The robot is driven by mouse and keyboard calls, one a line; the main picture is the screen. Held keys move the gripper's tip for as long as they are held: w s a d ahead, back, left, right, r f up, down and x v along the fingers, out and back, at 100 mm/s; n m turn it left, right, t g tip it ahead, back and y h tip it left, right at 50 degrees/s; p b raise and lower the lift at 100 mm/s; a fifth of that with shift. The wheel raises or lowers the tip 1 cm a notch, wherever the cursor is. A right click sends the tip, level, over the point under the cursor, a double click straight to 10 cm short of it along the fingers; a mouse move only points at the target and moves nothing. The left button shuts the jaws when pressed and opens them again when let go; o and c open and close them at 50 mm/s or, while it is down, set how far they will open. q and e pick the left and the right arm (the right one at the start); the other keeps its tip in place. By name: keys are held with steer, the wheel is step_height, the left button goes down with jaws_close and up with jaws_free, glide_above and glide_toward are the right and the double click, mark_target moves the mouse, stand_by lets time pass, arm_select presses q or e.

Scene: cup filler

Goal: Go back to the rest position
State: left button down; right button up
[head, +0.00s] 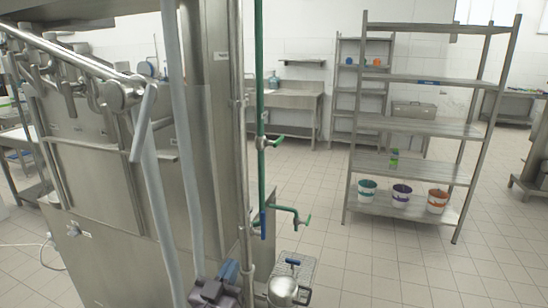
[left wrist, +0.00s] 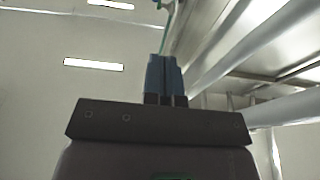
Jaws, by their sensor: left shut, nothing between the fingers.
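My left gripper (head: 229,270) is at the bottom middle of the head view, in front of the tall steel machine (head: 120,200). Its blue fingers also show in the left wrist view (left wrist: 162,62), pointing up, closed together with nothing between them. My right gripper is in neither view. A round steel vessel (head: 284,290) with a blue-topped part above it stands just right of my left gripper. I cannot tell the exact gap between them.
A vertical green pipe (head: 261,90) with green levers (head: 277,140) rises beside the machine. A wire rack (head: 303,268) lies behind the vessel. A steel shelf unit (head: 420,128) with several buckets stands to the right. The tiled floor (head: 370,270) between is clear.

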arm_select(q)
steer(key=s+a+f+n+g+y, duration=0.1)
steer(key=s+a+f+g+y, duration=0.2)
steer(key=s+a+f, duration=0.6)
steer(key=s+a+f+n+g+y, duration=0.1)
steer(key=s+a+f+g+y, duration=0.2)
steer(key=s+f, duration=1)
steer(key=a+f+g, duration=0.2)
steer(key=a, duration=0.3)
steer(key=shift+s+a+n+y, duration=0.3)
steer(key=shift+s+a+y, duration=0.05)
steer(key=shift+a+y, duration=0.05)
